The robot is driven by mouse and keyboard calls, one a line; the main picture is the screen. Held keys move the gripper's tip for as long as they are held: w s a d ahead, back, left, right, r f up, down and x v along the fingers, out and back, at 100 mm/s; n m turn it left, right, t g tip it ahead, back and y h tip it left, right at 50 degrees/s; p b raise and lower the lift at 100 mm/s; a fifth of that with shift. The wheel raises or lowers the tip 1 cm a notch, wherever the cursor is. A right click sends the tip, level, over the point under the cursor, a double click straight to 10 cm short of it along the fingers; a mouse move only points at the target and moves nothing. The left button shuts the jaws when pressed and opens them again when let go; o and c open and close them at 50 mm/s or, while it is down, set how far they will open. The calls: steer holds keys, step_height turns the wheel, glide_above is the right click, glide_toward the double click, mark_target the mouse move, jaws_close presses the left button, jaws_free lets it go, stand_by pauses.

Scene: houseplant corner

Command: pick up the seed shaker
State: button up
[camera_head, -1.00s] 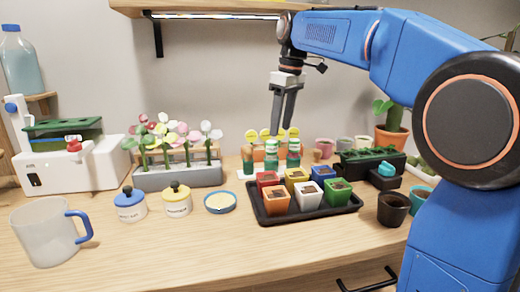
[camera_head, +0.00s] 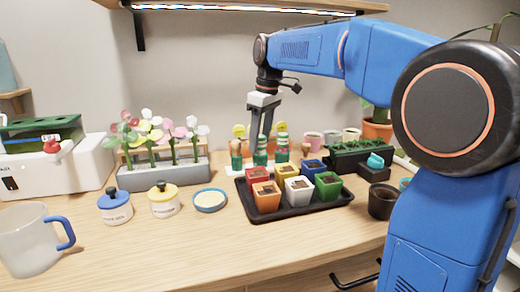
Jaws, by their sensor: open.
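Several small green-and-white containers stand in a row behind the black tray. The middle one (camera_head: 260,152) and the right one (camera_head: 282,148) look like shakers with green tops. The left one (camera_head: 236,156) is partly dark green with a tan top. I cannot tell which of them is the seed shaker. My gripper (camera_head: 259,137) is open and empty and points downward. Its fingers overlap the middle container in the picture, and I cannot tell whether they touch it.
A black tray (camera_head: 330,206) with several coloured pots stands in front of the row. A flower rack (camera_head: 165,176) stands to the left, and a dark seedling tray (camera_head: 358,158) to the right. Two lidded jars, a mug (camera_head: 28,245) and a shallow dish (camera_head: 210,200) stand at left front. A shelf hangs above.

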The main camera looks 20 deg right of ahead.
steer(key=c, duration=1.1)
steer(key=shift+r, duration=0.1)
